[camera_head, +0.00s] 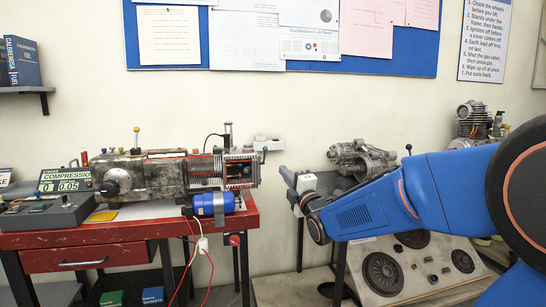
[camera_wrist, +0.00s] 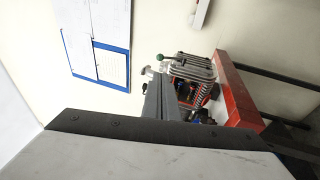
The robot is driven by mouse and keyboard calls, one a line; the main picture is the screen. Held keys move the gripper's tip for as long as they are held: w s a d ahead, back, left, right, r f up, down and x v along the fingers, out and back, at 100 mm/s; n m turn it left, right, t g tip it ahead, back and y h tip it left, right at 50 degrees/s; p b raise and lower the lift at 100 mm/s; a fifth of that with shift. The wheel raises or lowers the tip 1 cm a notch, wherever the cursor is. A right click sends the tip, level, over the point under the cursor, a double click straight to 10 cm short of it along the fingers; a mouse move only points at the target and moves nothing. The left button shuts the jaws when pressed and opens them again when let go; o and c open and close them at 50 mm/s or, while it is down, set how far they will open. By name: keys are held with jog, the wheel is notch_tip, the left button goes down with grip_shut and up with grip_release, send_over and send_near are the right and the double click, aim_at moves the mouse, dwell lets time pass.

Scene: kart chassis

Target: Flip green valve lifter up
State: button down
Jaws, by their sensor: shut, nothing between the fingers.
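A small dark green knob (camera_wrist: 160,57) shows in the wrist view beside the finned end of the engine; it appears to belong to the valve lifter. Its exact position is too small to tell. In the wrist view my gripper (camera_wrist: 160,95) covers part of the engine.
The red bench (camera_head: 100,235) carries a compression tester (camera_head: 65,190) at left. A blue cylinder (camera_head: 213,203) hangs near the bench's right end, with red and white cables below. A second stand (camera_head: 410,268) with a gearbox (camera_head: 358,160) is behind my arm.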

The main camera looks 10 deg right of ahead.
aim_at(266, 149)
jog(key=shift+w, duration=0.1)
jog(key=x, duration=1.4)
jog(key=shift+r, duration=0.15)
jog(key=shift+w+r+g, duration=0.25)
jog(key=shift+r+g, duration=0.2)
jog(key=shift+g, duration=0.05)
jog(key=shift+m+g+h, duration=0.3)
jog(key=shift+g+h, duration=0.1)
jog(key=shift+g, duration=0.4)
jog(key=shift+w+r, duration=0.55)
jog(key=shift+w, duration=0.3)
jog(key=shift+w+r, duration=0.55)
jog(key=shift+w, duration=0.35)
jog(key=shift+w+r, duration=0.2)
jog(key=shift+w, duration=0.45)
jog(key=shift+w+r, duration=0.15)
jog(key=shift+w, duration=0.55)
